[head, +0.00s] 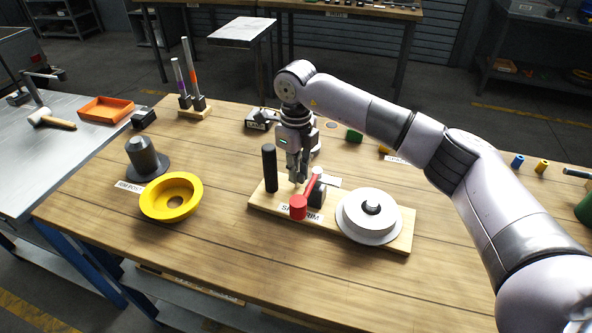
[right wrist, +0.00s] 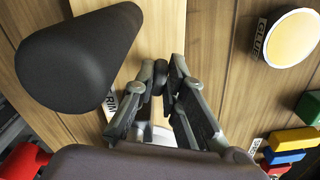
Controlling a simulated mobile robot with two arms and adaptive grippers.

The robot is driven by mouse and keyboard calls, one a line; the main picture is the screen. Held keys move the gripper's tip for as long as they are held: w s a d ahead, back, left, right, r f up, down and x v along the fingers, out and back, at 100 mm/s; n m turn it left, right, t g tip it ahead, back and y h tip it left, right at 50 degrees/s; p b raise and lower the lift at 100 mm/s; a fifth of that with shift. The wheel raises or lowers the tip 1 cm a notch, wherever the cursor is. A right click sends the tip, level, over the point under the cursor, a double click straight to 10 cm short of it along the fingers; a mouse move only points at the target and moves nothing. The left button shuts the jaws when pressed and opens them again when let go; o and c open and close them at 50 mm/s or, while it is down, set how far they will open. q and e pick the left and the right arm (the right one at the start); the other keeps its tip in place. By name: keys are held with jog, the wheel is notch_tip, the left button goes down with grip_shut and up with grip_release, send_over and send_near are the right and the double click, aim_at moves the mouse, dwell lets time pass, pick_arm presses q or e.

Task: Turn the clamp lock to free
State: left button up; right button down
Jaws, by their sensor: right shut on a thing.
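My right gripper (head: 297,178) reaches down to the wooden board, between an upright black post (head: 270,168) and a red lever with a red cylinder end (head: 298,207). In the right wrist view its fingers (right wrist: 164,78) are closed on a small dark knob (right wrist: 160,76), apparently the clamp lock. The fingers hide much of the knob, and its setting cannot be read. The black post (right wrist: 80,60) stands close beside the fingers there. A dark clamp block (head: 316,194) sits beside the lever. My left gripper is not in view.
A white stepped disc (head: 370,215) sits on the board's right end. A yellow rim (head: 171,197) and a dark flanged cone (head: 146,158) stand to the left. An orange tray (head: 106,109) and a mallet (head: 50,119) lie on the metal table. The front of the bench is clear.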

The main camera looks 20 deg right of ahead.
jog(key=m, duration=0.3)
jog(key=shift+w+d+m, duration=0.1)
jog(key=shift+m, duration=0.3)
jog(key=m, duration=0.7)
jog(key=shift+d, duration=0.15)
jog(key=shift+m, duration=2)
jog(key=c, duration=1.6)
grip_release()
jog(key=shift+c, duration=0.2)
